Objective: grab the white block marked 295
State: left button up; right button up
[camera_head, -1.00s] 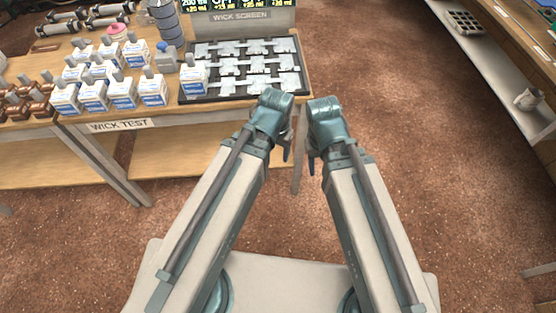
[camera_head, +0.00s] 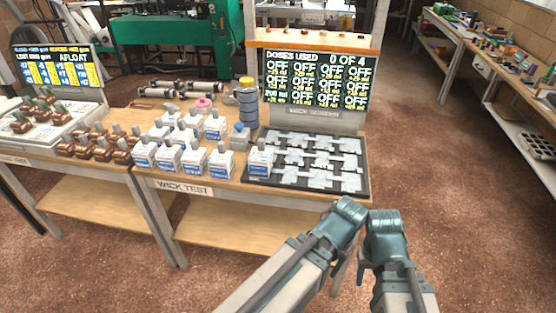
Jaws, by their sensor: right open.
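Several white blocks with blue labels and grey tops stand in rows on the wick test table, such as the front ones (camera_head: 168,160) and (camera_head: 220,162). One white block (camera_head: 260,163) stands apart at the left edge of the dark tray. Their markings are too small to read, so I cannot tell which is 295. My right gripper (camera_head: 362,262) is mostly hidden by its wrist, open, in front of the table's right end and away from the blocks. My left gripper's wrist is beside it; its fingers are hidden.
A dark tray (camera_head: 249,180) with pale cross-shaped pieces lies below a screen (camera_head: 318,80) reading "0 of 4". A blue-grey bottle (camera_head: 247,105) stands behind the blocks. Brown blocks (camera_head: 95,148) stand to the left.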

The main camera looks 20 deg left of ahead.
aim_at(182, 136)
jog(key=u, duration=1.55)
